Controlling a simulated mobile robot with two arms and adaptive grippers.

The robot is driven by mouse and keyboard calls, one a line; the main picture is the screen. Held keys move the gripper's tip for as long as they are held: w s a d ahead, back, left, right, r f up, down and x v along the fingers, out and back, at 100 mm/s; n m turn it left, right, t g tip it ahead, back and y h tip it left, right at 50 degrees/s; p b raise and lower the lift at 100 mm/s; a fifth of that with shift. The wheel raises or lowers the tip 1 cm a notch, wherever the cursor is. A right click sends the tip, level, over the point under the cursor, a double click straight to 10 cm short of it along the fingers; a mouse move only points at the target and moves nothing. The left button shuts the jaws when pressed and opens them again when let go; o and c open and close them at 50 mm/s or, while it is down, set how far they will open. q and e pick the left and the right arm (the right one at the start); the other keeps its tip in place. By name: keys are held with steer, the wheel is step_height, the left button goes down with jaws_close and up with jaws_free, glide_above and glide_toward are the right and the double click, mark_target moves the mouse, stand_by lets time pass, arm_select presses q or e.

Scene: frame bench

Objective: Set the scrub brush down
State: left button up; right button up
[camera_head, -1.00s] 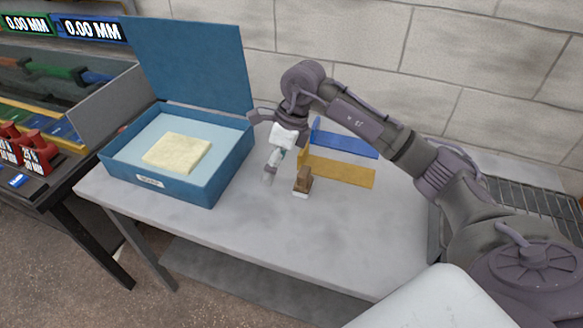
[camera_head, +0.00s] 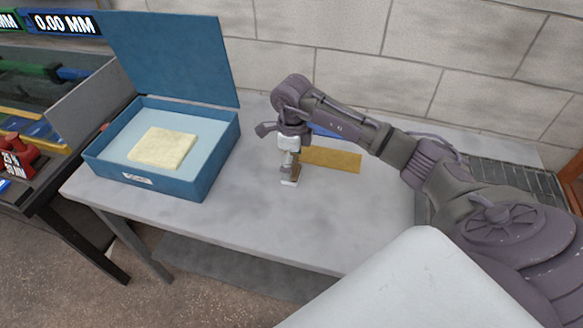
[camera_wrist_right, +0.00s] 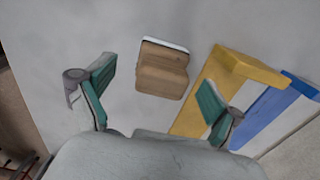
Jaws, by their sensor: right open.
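The scrub brush (camera_head: 293,179) is a small brown wooden block with a white bristle edge, resting on the grey bench. It also shows in the right wrist view (camera_wrist_right: 163,70), lying ahead of and between the spread fingers. My right gripper (camera_head: 287,165) is open and points down just over the brush, partly hiding it in the head view. Its teal-padded fingers are apart in the right wrist view (camera_wrist_right: 155,92), with nothing held between them. I cannot tell whether a finger touches the brush. My left gripper is not in view.
A yellow angled piece (camera_head: 335,160) and a blue one (camera_head: 325,131) lie right of and behind the brush. An open blue box (camera_head: 205,165) with a pale yellow block (camera_head: 162,148) stands left. The bench front (camera_head: 250,220) is clear.

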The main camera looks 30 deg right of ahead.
mark_target(293, 169)
step_height(293, 169, down, 2)
steer(key=shift+s+d+f, duration=0.1)
steer(key=shift+f, duration=0.45)
steer(key=c, duration=1.4)
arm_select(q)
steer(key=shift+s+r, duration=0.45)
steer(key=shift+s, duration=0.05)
